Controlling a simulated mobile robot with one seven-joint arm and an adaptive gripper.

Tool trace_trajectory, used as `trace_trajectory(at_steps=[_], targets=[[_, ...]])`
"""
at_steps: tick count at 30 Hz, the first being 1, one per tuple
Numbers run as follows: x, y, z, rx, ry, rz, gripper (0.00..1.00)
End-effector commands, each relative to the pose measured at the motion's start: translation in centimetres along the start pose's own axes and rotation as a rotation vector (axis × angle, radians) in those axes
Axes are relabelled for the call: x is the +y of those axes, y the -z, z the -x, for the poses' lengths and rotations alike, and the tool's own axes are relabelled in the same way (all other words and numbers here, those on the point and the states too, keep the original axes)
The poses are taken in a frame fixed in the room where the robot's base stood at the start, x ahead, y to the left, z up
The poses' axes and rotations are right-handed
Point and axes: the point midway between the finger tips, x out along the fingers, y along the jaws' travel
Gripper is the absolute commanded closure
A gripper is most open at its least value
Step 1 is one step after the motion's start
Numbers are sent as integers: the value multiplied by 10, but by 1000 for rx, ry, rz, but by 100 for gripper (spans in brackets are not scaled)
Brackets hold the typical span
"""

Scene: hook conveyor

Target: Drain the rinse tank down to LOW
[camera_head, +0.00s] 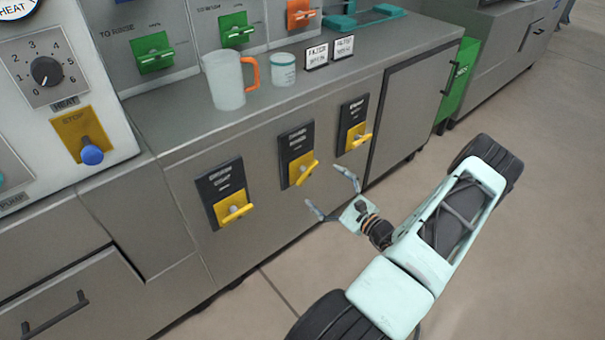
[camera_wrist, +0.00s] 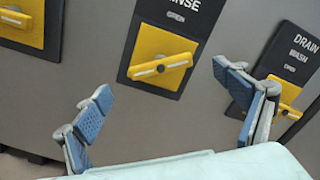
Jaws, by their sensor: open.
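The rinse drain valve, a yellow plate with a yellow bar handle on a black label, is the middle of three on the cabinet front in the head view (camera_head: 300,170). In the wrist view its handle (camera_wrist: 162,68) lies nearly level, slightly tilted, and its label ends in "INSE". My gripper (camera_head: 330,192) is open and empty, in front of the panel and apart from the handle. In the wrist view the handle shows between and beyond the two blue-padded fingers. I cannot make out a tank level mark reading LOW.
A similar wash drain valve (camera_wrist: 286,95) is right of it, partly behind my right finger. Another yellow valve (camera_head: 233,208) is on the left. A jug (camera_head: 224,80) with an orange handle and a cup (camera_head: 283,70) stand on the counter. Green handles (camera_head: 155,53) are behind, one labelled "TO RINSE".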

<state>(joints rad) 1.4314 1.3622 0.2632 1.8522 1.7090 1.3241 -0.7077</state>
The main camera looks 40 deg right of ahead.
Motion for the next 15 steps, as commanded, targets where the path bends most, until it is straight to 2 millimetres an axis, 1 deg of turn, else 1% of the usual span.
trace_trajectory(at_steps=[1,3,9,12,15], targets=[[2,1,-11,-3,-2,1,10],[2,1,-25,-3,-2,1,10],[2,1,-60,-2,-2,1,10],[2,1,-71,-2,-2,1,10],[1,1,-77,-1,-1,0,10]])
